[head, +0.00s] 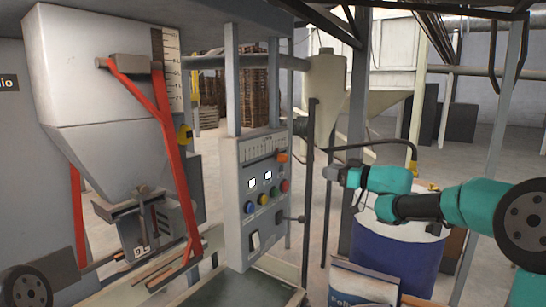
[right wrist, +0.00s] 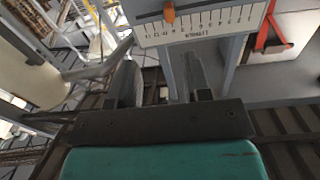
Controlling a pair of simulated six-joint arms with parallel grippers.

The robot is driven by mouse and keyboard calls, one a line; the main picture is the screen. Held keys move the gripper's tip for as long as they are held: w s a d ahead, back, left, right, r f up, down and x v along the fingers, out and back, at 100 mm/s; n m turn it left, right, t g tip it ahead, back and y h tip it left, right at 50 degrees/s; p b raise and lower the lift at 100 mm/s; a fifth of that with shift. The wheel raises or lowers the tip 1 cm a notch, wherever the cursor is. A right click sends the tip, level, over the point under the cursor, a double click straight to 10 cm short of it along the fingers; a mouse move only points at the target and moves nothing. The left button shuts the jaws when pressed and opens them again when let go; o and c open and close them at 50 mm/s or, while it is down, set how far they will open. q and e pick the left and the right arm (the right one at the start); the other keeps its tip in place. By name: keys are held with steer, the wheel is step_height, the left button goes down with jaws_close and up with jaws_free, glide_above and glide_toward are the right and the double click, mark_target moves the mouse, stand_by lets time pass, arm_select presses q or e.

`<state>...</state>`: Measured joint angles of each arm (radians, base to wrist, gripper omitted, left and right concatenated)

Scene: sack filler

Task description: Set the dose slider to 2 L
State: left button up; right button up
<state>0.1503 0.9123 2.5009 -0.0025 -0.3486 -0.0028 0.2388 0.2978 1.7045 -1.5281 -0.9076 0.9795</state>
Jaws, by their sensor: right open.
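The dose slider is an orange knob (head: 282,157) near the right end of the scale strip (head: 258,147) on the grey control panel (head: 230,190). The right wrist view shows the knob (right wrist: 169,13) above the upside-down scale (right wrist: 200,24), towards its left, high-number end. The exact reading is too small to tell. My right gripper (head: 333,174) is to the right of the panel, apart from the knob. In the right wrist view its two dark fingers (right wrist: 160,82) are spread with nothing between them. My left gripper is not in view.
Below the slider are two small displays, coloured buttons (head: 262,199) and a lever (head: 292,218). A dark upright post (head: 308,190) stands between the panel and my right gripper. A blue drum (head: 395,255) and a printed sack (head: 360,284) stand below my right arm. A hopper (head: 95,90) is left.

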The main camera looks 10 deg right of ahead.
mark_target(287, 156)
steer(key=r, duration=0.1)
steer(key=s+r+n, duration=0.1)
steer(key=shift+a+r+y, duration=0.15)
steer(key=shift+r+y, duration=0.15)
steer(key=shift+r, duration=0.1)
steer(key=shift+w, duration=0.1)
steer(key=x, duration=1.7)
steer(key=shift+a+f, duration=0.25)
steer(key=shift+f, duration=0.1)
jaws_close()
